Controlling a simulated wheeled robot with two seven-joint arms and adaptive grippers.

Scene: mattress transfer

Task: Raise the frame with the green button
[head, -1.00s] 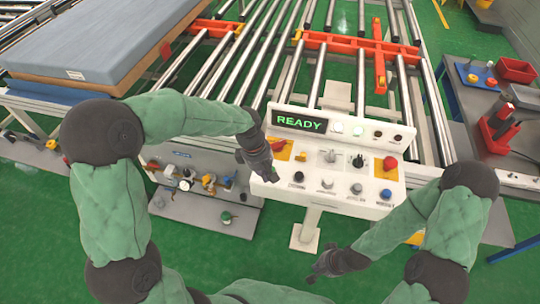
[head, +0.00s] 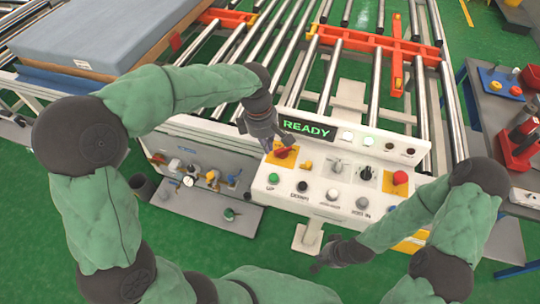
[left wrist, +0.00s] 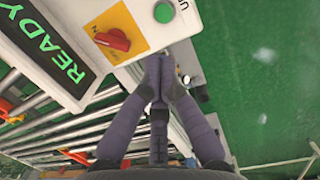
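The green button (head: 273,177), labelled UP, is at the left end of the white control panel (head: 325,196). It also shows at the top of the left wrist view (left wrist: 166,13). My left gripper (head: 287,136) is above the panel's left part, beside the READY display and beyond the green button. In the left wrist view its fingers come together (left wrist: 159,62), with nothing seen between them, apart from the button. An orange frame (head: 350,38) lies among the rollers behind the panel. My right gripper (head: 320,266) hangs low in front of the panel; its fingers are too small to judge.
A red rotary switch on yellow (head: 281,152) sits close to my left gripper. The READY display (head: 308,130) stands up behind it. A blue-grey mattress (head: 95,35) lies at the upper left. A table with red bins (head: 520,150) is at the right.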

